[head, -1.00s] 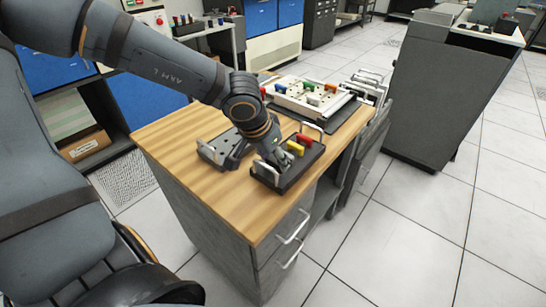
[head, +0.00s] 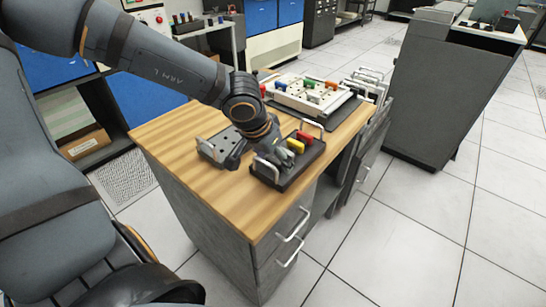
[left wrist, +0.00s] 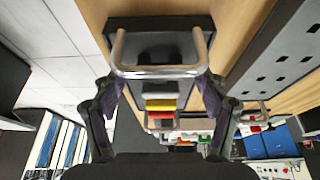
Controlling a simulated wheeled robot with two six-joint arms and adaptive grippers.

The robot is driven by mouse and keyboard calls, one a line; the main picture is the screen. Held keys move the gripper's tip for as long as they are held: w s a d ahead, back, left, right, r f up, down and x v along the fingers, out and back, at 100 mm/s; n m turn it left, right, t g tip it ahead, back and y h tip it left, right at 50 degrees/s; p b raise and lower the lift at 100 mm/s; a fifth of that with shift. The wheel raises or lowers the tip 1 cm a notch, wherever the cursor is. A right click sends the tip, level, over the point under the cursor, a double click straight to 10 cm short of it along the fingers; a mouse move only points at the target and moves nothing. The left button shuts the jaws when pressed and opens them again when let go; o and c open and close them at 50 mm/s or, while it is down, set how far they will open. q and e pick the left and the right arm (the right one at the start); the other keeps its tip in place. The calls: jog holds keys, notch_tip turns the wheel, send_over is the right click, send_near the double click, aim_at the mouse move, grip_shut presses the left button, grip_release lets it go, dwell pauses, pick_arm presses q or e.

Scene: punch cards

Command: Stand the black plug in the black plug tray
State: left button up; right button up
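My left gripper (head: 284,154) is low over the near-left part of a dark plug tray (head: 286,180) with metal end handles. In the left wrist view, the fingers (left wrist: 160,95) are spread at either side with a gap between them. A dark block, seemingly the black plug (left wrist: 152,87), shows between them, in front of a yellow plug (left wrist: 160,104) and a red one (left wrist: 164,115). In the head view, the yellow plug (head: 297,146) and red plug (head: 305,137) stand beside the gripper, which hides the tray's near slots. Which tray is the black plug tray is unclear. My right gripper is out of view.
A grey holed tray (head: 211,153) with a handle lies left of the gripper, partly hidden by it. A white board (head: 300,101) with coloured plugs stands at the back of the wooden desk (head: 190,184). The desk's near-left top is clear.

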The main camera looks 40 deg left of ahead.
pick_arm(q)
jog(key=shift+r, duration=0.1)
jog(key=v, duration=0.7)
jog(key=shift+s+r, duration=0.15)
jog(key=shift+r, duration=0.05)
dwell(0.4)
